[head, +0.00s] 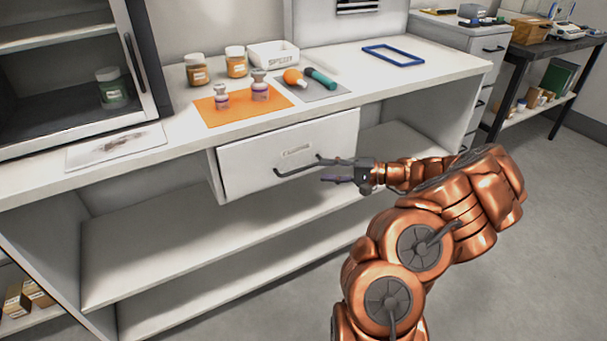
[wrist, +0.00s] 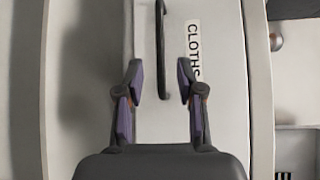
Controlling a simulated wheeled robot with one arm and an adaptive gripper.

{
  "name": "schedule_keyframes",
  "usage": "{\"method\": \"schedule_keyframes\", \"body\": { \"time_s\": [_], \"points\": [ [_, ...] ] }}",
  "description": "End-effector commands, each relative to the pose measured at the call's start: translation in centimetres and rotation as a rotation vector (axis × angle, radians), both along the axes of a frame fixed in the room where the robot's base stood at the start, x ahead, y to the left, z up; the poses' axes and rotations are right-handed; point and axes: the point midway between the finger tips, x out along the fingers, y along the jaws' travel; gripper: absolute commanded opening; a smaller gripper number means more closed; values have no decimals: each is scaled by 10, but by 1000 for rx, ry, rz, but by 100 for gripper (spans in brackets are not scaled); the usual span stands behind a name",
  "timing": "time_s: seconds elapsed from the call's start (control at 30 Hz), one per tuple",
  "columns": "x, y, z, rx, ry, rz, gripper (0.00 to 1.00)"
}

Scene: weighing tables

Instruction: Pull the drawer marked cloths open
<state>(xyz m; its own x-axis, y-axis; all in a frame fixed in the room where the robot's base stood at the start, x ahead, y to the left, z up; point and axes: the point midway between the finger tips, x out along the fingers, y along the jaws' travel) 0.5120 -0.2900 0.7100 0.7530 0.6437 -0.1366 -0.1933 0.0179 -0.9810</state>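The white drawer (head: 240,172) under the bench top has a dark bar handle (head: 286,172) and a small label (head: 297,151). In the wrist view its label (wrist: 194,50) reads CLOTHS, and the handle (wrist: 161,60) stands out from the drawer front (wrist: 220,95). The drawer front looks slightly forward of the bench frame. My gripper (head: 322,170) is in front of the drawer, at the right part of the handle. In the wrist view my gripper (wrist: 160,80) is open, with one finger on each side of the handle's end. No contact with the handle is visible.
On the bench top (head: 400,88) stand an orange mat (head: 225,118) with two vials, amber jars (head: 197,70), a white bin (head: 272,55) and a blue frame (head: 393,55). A cabinet with a glass front (head: 60,90) is at left. Open shelves (head: 200,255) lie below the drawer.

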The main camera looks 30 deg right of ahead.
Motion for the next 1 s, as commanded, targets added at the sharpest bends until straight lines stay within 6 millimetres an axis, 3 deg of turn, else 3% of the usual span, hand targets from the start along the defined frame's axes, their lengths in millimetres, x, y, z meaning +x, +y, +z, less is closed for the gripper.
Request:
{"method": "schedule_keyframes", "body": {
  "time_s": [0.5,0.93,1.0],
  "points": [
    [49,43,-9,-1,1,4,37],
    [57,49,-10,0,1,2,37],
    [57,49,-10,0,1,2,32]
  ]
}}
